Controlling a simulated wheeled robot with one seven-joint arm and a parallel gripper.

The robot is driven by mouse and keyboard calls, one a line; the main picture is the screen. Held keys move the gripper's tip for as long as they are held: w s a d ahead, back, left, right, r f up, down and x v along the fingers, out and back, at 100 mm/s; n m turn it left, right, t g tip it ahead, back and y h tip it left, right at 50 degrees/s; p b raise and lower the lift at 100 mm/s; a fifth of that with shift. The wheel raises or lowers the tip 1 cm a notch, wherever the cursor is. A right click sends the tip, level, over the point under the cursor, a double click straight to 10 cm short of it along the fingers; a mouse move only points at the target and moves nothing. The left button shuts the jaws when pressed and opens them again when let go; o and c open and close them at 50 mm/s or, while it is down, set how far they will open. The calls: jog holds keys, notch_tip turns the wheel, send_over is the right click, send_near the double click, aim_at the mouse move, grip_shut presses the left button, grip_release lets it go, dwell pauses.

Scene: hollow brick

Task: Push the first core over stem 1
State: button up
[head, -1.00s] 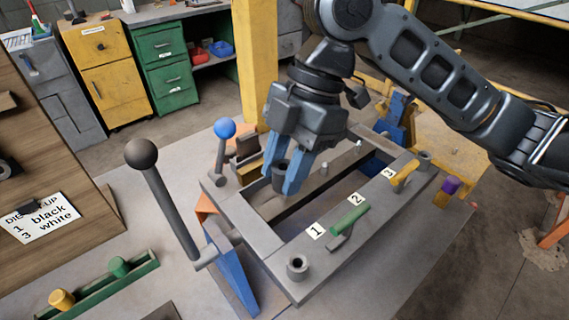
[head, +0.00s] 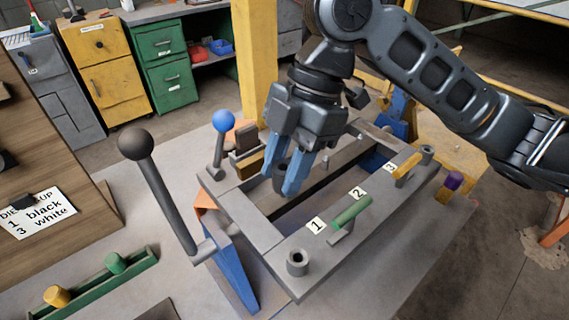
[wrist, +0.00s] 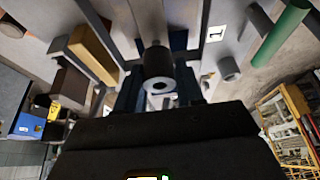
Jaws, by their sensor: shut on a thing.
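My gripper (head: 287,185) is shut on a dark, hollow cylindrical core (head: 279,176), held between its blue fingers over the left part of the grey mould frame (head: 268,238). In the wrist view the core (wrist: 158,66) sits between the fingers with its round hole facing the camera. The number 1 card (head: 316,225) lies on the frame's front rail, right of the gripper. Stem 1 cannot be made out; the gripper and core cover that area. Small pegs (head: 326,161) show farther right inside the frame. Whether the core touches a stem cannot be told.
A green handle (head: 352,210) and a yellow handle (head: 407,166) stand on the front rail. A black-knobbed lever (head: 165,195) and a blue-knobbed lever (head: 221,145) rise at the left. A green tray (head: 95,285) holds green and yellow pieces. A setup sign (head: 38,215) is far left.

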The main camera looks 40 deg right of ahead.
jog(key=shift+f+b, duration=0.75)
jog(key=shift+f, duration=0.2)
jog(key=o, duration=1.1)
jog(key=shift+o, duration=0.2)
jog(key=v, duration=0.8)
jog(key=shift+f, duration=0.1)
